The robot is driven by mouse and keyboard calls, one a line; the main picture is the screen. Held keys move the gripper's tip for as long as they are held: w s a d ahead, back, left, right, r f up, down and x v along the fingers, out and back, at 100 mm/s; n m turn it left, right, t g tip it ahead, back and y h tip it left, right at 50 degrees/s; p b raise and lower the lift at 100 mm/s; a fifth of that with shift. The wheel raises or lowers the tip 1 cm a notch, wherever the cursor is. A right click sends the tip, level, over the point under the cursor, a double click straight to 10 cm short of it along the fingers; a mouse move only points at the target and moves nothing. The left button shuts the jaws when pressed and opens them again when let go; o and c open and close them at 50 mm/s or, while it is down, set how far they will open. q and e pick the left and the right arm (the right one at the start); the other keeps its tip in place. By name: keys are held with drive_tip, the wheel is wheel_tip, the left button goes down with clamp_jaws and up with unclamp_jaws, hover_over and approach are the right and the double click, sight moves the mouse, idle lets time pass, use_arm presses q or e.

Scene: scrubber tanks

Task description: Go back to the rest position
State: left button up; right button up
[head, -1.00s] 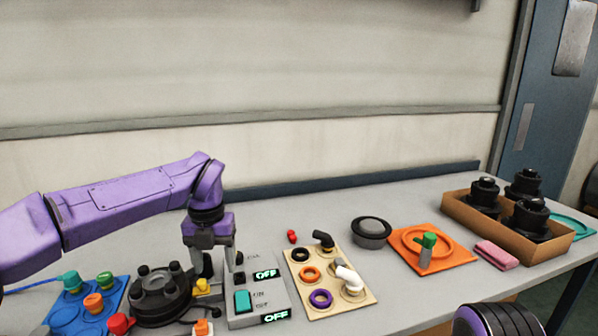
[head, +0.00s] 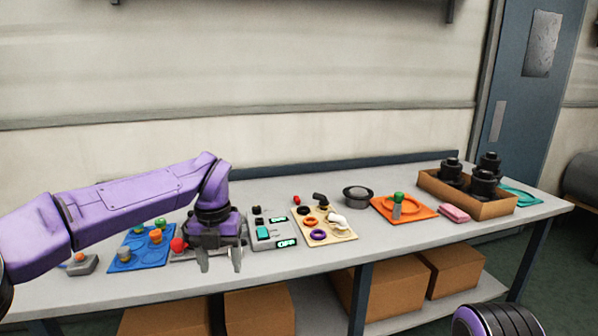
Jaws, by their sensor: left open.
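My left gripper (head: 220,260) hangs fingers down near the table's (head: 400,262) front edge, open, with nothing visible between its fingers. Its purple arm comes in from the left. The gripper stands left of the grey switch box (head: 262,239) and apart from it in the picture. My right gripper is not in view; only a dark and purple part of mine shows at the bottom right.
A blue board (head: 128,255) with colored knobs lies left. Right of the switch box are a cream board (head: 345,236) with rings and pipe elbows, a grey round part (head: 357,196), an orange plate (head: 418,215), a pink block (head: 454,213) and a cardboard tray (head: 490,210). Boxes (head: 389,296) stand below.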

use_arm(q)
drive_tip(key=w+a+f+m+t+y, duration=0.35)
drive_tip(key=a+f+m+y, duration=0.2)
drive_tip(key=f, duration=0.35)
drive_tip(key=s+a+f+m+t, duration=0.1)
drive_tip(key=s+f+m+t, duration=0.1)
drive_tip(key=s+f+m, duration=0.35)
drive_tip(key=s+f+m+t, duration=0.25)
drive_tip(key=f+m, duration=0.45)
drive_tip(key=f, duration=0.4)
drive_tip(key=s+a+f+m+g+h, duration=0.1)
drive_tip(key=s+a+f+m+h, duration=0.1)
drive_tip(key=s+f+m, duration=0.85)
drive_tip(key=s+a+f+g, duration=0.2)
drive_tip(key=s, duration=0.9)
drive_tip(key=s+a+f+m+g, duration=0.1)
drive_tip(key=s+a+f, duration=0.1)
drive_tip(key=s, duration=0.8)
drive_tip(key=shift+s+a+g, duration=0.4)
drive_tip(key=shift+a, duration=0.15)
